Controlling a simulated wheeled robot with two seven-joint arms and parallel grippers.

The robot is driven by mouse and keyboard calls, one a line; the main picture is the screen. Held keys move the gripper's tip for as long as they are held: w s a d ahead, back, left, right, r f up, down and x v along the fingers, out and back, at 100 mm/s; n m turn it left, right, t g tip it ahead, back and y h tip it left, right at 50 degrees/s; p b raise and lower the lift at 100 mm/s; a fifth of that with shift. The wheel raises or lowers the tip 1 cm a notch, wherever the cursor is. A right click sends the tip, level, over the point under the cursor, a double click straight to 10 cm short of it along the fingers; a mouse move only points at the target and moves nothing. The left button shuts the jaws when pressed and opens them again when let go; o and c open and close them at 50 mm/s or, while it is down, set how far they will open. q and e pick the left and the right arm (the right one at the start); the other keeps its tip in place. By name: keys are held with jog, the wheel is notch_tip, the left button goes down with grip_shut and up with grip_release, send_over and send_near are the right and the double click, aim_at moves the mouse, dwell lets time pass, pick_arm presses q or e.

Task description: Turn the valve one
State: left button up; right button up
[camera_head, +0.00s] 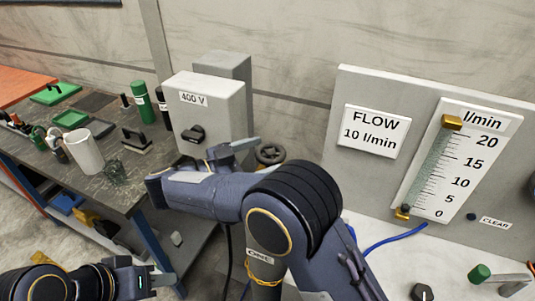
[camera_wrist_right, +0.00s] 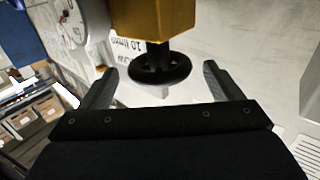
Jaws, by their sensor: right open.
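A black handwheel valve (camera_head: 270,154) stands behind my right arm in the head view. In the right wrist view a black round handwheel (camera_wrist_right: 160,68) sits on a stem under a brass-coloured block (camera_wrist_right: 153,18). My right gripper (camera_wrist_right: 159,70) is open, with one finger on each side of this wheel and gaps visible on both sides. In the head view my right gripper (camera_head: 238,147) is partly hidden behind its own arm, with a finger pointing toward the wheel. My left gripper (camera_head: 138,281) is low at the left, away from the valve; its fingers do not show clearly.
A flow panel (camera_head: 349,85) with a 10 l/min sign (camera_head: 374,132) and a scale (camera_head: 455,165) stands at the right. A grey 400 V box (camera_head: 215,115) is behind my right arm. A cluttered workbench (camera_head: 122,190) is at the left. A blue hose (camera_head: 395,238) lies below the panel.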

jog(key=v, duration=0.5)
jog(key=shift+s+a, duration=0.2)
jog(key=shift+a, duration=0.05)
